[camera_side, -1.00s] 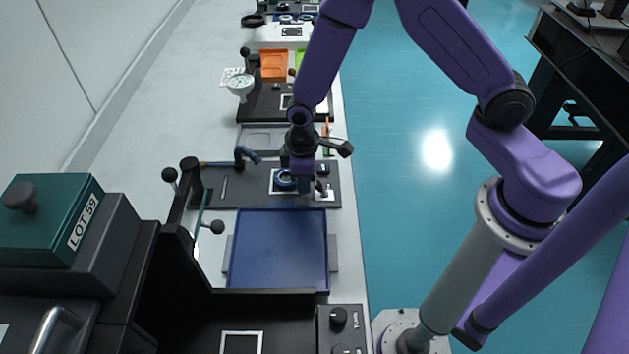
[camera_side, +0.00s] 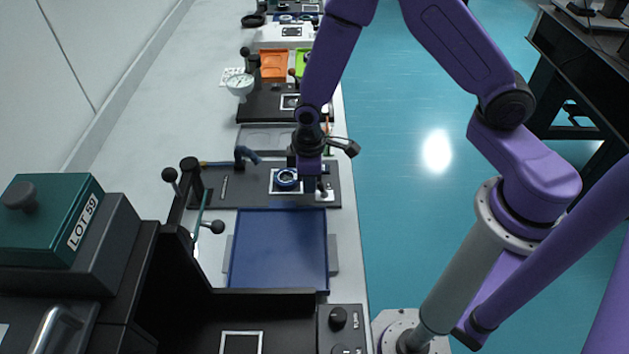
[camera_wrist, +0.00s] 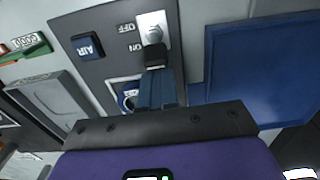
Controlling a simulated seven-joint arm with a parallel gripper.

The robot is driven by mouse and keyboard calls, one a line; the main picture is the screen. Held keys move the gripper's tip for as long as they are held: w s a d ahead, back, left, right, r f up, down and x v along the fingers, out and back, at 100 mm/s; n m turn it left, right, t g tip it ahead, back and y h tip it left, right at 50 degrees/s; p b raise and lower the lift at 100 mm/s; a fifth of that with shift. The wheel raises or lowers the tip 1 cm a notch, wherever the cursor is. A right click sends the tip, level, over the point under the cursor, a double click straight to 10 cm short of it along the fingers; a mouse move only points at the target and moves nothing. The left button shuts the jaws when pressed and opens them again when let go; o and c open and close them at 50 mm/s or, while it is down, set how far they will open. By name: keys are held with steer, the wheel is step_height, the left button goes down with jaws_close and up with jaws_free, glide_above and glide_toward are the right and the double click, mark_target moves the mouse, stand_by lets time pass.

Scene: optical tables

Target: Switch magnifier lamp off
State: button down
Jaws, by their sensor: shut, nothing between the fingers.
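The switch (camera_wrist: 154,30) in the wrist view has a silver toggle on a pale plate, with OFF and ON labels beside it. In the side view the switch plate (camera_side: 325,192) sits at the right end of a dark panel (camera_side: 235,190). My gripper (camera_wrist: 155,58) is shut and empty, its fingertips right at the near edge of the switch plate. In the side view my gripper (camera_side: 311,187) is low over the panel, just left of the switch. I cannot tell whether it touches the toggle or which way the toggle leans. No magnifier lamp is clearly recognisable.
A blue ring-shaped part (camera_side: 287,178) in a white-bordered square lies just left of my gripper. A blue AIR block (camera_wrist: 87,46) is near the switch. An empty blue tray (camera_side: 278,250) lies in front.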

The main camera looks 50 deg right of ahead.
mark_target(323, 186)
steer(key=shift+s+d+f, duration=0.1)
steer(key=shift+s+d, duration=1)
steer(key=shift+d, duration=0.05)
steer(key=shift+s+d, duration=0.4)
steer(key=shift+d, duration=0.1)
steer(key=shift+s+d, duration=0.2)
steer(key=shift+d, duration=0.05)
steer(key=shift+s+d, duration=0.1)
stand_by(0.4)
step_height(323, 186, up, 7)
steer(key=w+a, duration=0.1)
steer(key=shift+a, duration=0.2)
stand_by(0.6)
